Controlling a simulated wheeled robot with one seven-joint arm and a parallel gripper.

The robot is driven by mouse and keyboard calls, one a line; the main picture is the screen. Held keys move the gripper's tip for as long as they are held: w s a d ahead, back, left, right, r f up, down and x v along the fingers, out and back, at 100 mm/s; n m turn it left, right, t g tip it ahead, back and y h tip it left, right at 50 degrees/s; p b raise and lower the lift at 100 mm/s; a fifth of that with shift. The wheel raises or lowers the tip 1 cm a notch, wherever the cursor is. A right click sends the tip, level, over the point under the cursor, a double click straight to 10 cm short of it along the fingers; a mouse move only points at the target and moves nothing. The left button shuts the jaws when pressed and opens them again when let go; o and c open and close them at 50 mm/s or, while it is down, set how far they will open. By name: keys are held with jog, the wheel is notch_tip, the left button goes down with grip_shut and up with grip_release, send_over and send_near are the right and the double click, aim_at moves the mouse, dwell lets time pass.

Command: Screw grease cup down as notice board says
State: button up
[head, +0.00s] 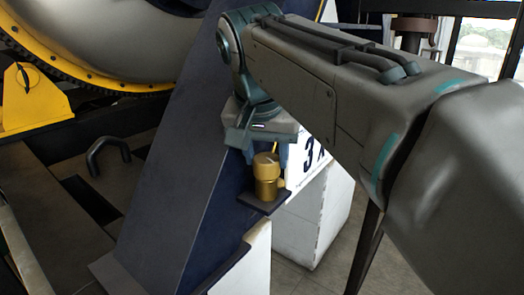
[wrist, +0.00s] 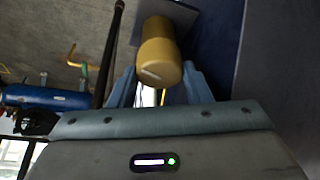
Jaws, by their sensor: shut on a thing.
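The brass grease cup (head: 266,184) stands upright on a small dark bracket (head: 264,203) at the side of the dark blue slanted frame. My gripper (head: 268,158) is above it, pointing down, its blue fingers at the cup's cap. In the wrist view the cup (wrist: 160,45) shows a pale mark on its cap's end, and my gripper's fingers (wrist: 160,80) lie on both sides of the cap, shut on it. The notice board (head: 313,152) is white with a dark "3" and part of another mark; my arm hides the rest.
The dark blue slanted frame (head: 190,150) rises close beside the cup on the left. A yellow bracket (head: 35,100) and a large grey drum (head: 115,40) are at upper left. A white block (head: 312,215) stands behind the cup, with tiled floor around it.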

jog(key=o, duration=1)
jog(key=shift+d, duration=0.1)
jog(key=shift+r, duration=0.2)
jog(key=shift+s+a+r+p, duration=0.2)
jog(key=shift+r+p, duration=0.4)
jog(key=shift+p, duration=0.05)
jog(key=p+v, duration=0.1)
jog(key=v, duration=0.1)
jog(key=p+v, duration=0.1)
jog(key=v, duration=0.1)
jog(key=p+v, duration=0.1)
jog(key=v, duration=0.1)
jog(key=shift+s+d+r+p, duration=0.2)
jog(key=shift+s+d+p, duration=0.05)
jog(key=shift+p, duration=0.1)
